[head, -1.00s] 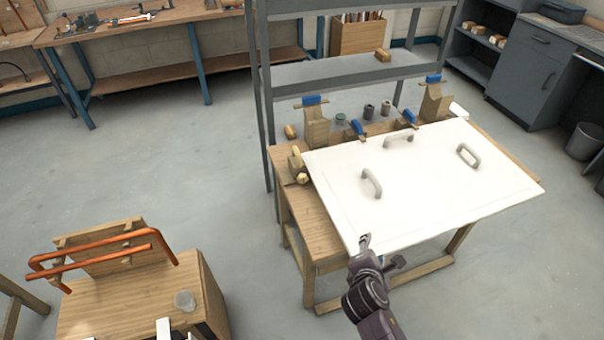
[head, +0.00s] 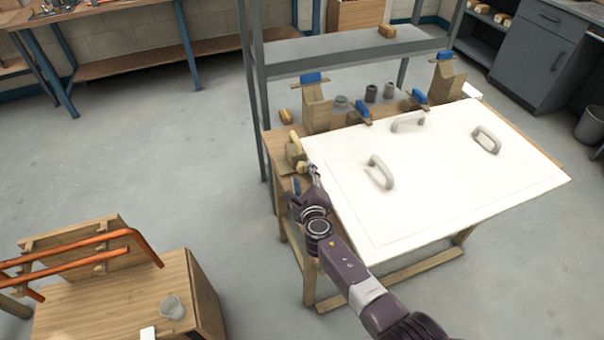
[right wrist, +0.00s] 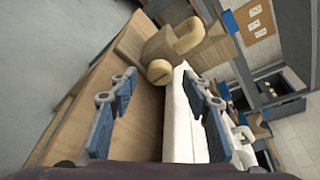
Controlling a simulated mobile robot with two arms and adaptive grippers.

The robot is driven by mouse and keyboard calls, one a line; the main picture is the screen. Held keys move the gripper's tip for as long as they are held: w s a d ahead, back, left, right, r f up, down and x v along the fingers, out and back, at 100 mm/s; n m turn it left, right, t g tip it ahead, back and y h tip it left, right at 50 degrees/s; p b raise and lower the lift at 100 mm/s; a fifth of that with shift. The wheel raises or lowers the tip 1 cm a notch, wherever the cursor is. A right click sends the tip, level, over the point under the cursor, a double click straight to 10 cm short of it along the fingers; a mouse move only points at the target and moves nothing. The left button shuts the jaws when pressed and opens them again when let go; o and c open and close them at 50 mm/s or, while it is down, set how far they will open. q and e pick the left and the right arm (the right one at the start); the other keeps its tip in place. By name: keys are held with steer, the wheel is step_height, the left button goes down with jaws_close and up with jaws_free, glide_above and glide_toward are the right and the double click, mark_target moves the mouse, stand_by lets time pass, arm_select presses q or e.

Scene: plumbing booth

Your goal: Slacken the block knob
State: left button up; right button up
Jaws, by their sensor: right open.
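The wooden block (head: 294,150) stands at the left edge of the wooden bench, beside the white panel. Its pale round knob (head: 301,168) faces the near side. The right wrist view shows the block (right wrist: 160,47) with the slotted, round knob (right wrist: 159,72) ahead of my fingers. My right gripper (head: 314,173) is just right of the knob in the head view. In the right wrist view, its two blue-padded fingers (right wrist: 160,92) are spread wide and empty, with the knob beyond and between their tips. I see no contact with it. My left gripper is not in view.
The white panel (head: 440,185) with several grey handles covers most of the bench, close to my right gripper. Wooden clamps with blue tops (head: 316,105) stand behind it. A grey shelf frame (head: 330,52) rises at the back.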

mark_target(302, 171)
steer(key=b+x, duration=0.1)
steer(key=x, duration=0.2)
steer(key=shift+w+f, duration=0.1)
steer(key=shift+f, duration=0.1)
steer(key=shift+w+r, duration=0.15)
steer(key=c, duration=1.1)
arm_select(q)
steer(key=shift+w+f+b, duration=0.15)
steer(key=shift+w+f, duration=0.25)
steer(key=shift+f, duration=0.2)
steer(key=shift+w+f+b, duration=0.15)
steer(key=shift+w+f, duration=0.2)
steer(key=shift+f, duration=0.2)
arm_select(e)
steer(key=shift+c, duration=0.3)
steer(key=n, duration=0.1)
steer(key=n+h+b, duration=0.1)
steer(key=shift+f+n+t, duration=0.3)
steer(key=shift+t, duration=0.1)
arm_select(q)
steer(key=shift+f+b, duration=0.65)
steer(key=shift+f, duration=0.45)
arm_select(e)
steer(key=shift+a+n+t+h, duration=0.1)
steer(key=shift+n+t+h, duration=0.35)
steer(key=shift+n, duration=0.85)
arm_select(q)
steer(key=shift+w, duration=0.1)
